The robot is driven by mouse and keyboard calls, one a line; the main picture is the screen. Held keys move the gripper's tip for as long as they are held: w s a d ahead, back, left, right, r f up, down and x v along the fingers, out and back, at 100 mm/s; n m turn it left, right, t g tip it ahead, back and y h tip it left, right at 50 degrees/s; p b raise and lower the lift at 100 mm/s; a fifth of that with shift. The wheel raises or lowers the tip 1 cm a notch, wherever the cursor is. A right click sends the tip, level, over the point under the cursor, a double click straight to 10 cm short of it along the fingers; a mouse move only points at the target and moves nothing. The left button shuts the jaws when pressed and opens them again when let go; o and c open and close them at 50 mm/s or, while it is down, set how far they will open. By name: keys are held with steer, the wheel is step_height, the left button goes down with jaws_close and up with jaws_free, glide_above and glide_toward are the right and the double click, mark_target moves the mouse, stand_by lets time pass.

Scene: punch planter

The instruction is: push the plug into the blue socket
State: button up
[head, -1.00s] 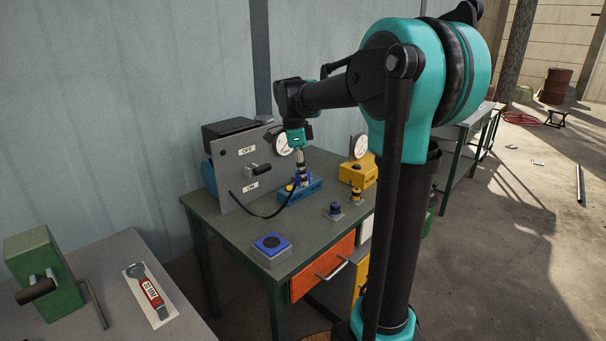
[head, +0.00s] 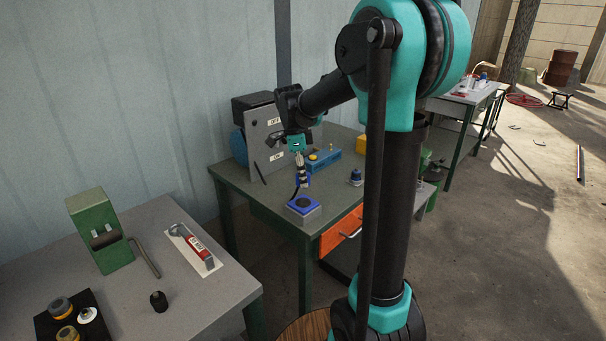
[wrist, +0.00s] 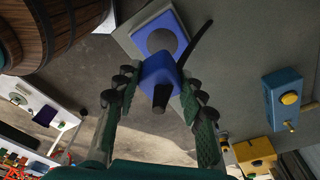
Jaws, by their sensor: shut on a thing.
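My gripper (head: 302,177) is shut on the blue plug (head: 303,182), which has a black cable. In the wrist view the plug (wrist: 158,72) sits between the two fingers, with the cable running up and right. The blue socket (head: 304,204) is a grey box with a blue top and a dark round centre, at the table's front corner. In the head view the plug is just above the socket, with a small gap. In the wrist view the socket (wrist: 158,38) lies beyond the plug, which covers part of it.
A grey ON/OFF panel (head: 262,138) stands at the table's back left. A blue box with a yellow button (head: 323,160) and a yellow box (head: 362,144) stand behind. A dark knob (head: 355,178) is right of the socket. A second bench (head: 215,300) holds a wrench (head: 195,247).

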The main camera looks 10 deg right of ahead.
steer(key=shift+f, duration=0.1)
steer(key=shift+f, duration=2.8)
steer(key=shift+f, duration=0.6)
steer(key=o, duration=1.2)
steer(key=shift+c, duration=0.2)
steer(key=r, duration=0.4)
steer(key=a+r, duration=0.1)
steer(key=r, duration=0.7)
steer(key=shift+w+a, duration=0.2)
steer(key=shift+a, duration=0.15)
steer(key=shift+s+f, duration=0.1)
steer(key=shift+f, duration=0.05)
